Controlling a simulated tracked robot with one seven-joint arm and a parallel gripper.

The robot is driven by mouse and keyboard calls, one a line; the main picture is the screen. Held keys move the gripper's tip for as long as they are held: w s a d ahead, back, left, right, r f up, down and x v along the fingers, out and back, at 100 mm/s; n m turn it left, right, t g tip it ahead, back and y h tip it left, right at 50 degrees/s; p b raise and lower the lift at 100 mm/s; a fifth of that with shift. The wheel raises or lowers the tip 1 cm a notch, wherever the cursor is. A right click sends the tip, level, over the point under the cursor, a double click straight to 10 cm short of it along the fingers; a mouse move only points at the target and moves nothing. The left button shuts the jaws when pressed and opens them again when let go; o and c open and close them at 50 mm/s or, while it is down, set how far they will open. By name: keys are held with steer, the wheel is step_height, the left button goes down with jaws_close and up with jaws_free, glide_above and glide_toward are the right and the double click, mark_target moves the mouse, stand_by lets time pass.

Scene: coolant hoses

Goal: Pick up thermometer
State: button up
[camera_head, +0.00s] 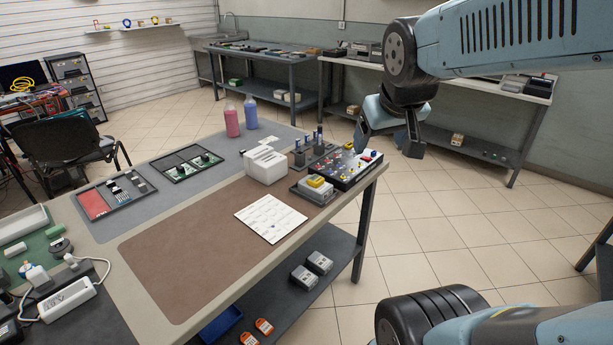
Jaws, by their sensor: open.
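I cannot make out for certain which thing is the thermometer; nothing is clearly marked as one at this size. A white hand-sized device with a cable (68,298) lies at the near left of the workbench (150,318). A grey device with a yellow top (318,188) sits at the bench's right end, beside a dark panel with coloured knobs (345,168). My gripper (388,146) is open, with nothing seen between its fingers. In the picture it hangs just right of the knob panel, far from the white device.
A white slotted block (265,165), a white sheet (270,218), and a pink bottle (232,121) and blue bottle (251,112) stand or lie on the bench. The brown mat (185,258) is mostly clear. A black chair (62,150) stands behind at left. Tiled floor is free at right.

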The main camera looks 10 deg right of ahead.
steer(key=w+d+f+n+t, duration=0.2)
steer(key=w+d+f, duration=0.3)
steer(key=w, duration=0.5)
steer(key=w+d+f+n+t, duration=0.1)
steer(key=w+d+f+n, duration=0.15)
steer(key=w+f, duration=0.6)
steer(key=n+t+y, duration=0.3)
steer(key=t+y, duration=0.1)
steer(key=y, duration=0.7)
glide_toward(319, 180)
steer(key=x, duration=0.3)
steer(key=shift+w+a+m, duration=0.1)
steer(key=shift+a+m, duration=0.15)
steer(key=shift+a, duration=0.05)
steer(key=shift+x, duration=3.3)
steer(key=shift+w+d, duration=0.1)
steer(key=shift+d, duration=0.15)
steer(key=shift+c, duration=0.4)
steer(key=c, duration=1)
